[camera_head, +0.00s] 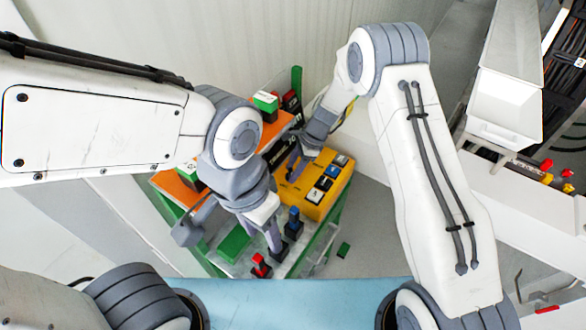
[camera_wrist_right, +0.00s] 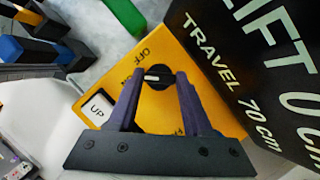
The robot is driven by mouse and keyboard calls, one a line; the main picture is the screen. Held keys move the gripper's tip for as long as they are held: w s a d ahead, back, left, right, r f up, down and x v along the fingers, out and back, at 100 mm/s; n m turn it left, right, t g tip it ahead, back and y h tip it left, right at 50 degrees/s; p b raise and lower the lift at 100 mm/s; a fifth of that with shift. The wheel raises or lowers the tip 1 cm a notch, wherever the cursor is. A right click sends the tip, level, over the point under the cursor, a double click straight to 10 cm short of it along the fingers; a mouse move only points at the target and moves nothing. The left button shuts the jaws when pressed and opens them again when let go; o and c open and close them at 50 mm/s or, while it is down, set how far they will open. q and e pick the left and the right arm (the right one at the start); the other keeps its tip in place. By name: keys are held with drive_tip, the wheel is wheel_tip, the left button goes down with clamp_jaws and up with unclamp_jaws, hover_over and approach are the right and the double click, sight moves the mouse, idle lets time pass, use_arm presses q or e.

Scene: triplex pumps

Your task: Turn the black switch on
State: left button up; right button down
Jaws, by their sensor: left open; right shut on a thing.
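The yellow control box (camera_head: 298,200) stands on the green-framed stand and carries several buttons on top. My right gripper (camera_head: 295,163) is at the box's far left end. In the right wrist view the black switch (camera_wrist_right: 154,98) is a round dial with a white mark on the yellow box (camera_wrist_right: 188,55), beside an "OFF" label. My left gripper (camera_head: 274,240) is open, low over the stand next to a blue-topped lever (camera_head: 294,216).
A white "UP" button (camera_wrist_right: 97,108) is close to the right gripper. A black sign reading "LIFT" and "TRAVEL 70 cm" (camera_wrist_right: 265,75) stands beside the box. A red-topped lever (camera_head: 260,262) and a green block (camera_head: 234,243) are near my left gripper.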

drive_tip(key=shift+w+n+g+b, duration=0.1)
drive_tip(key=shift+n+g+b, duration=0.35)
drive_tip(key=shift+n, duration=1.15)
drive_tip(key=shift+c, duration=1.6)
unclamp_jaws()
drive_tip(key=shift+w+d+r, duration=0.1)
drive_tip(key=shift+w+r, duration=0.05)
drive_tip(key=shift+r, duration=0.3)
drive_tip(key=b+v, duration=0.3)
drive_tip(key=v, duration=0.6)
drive_tip(key=shift+r, duration=0.35)
drive_tip(key=shift+w, duration=0.1)
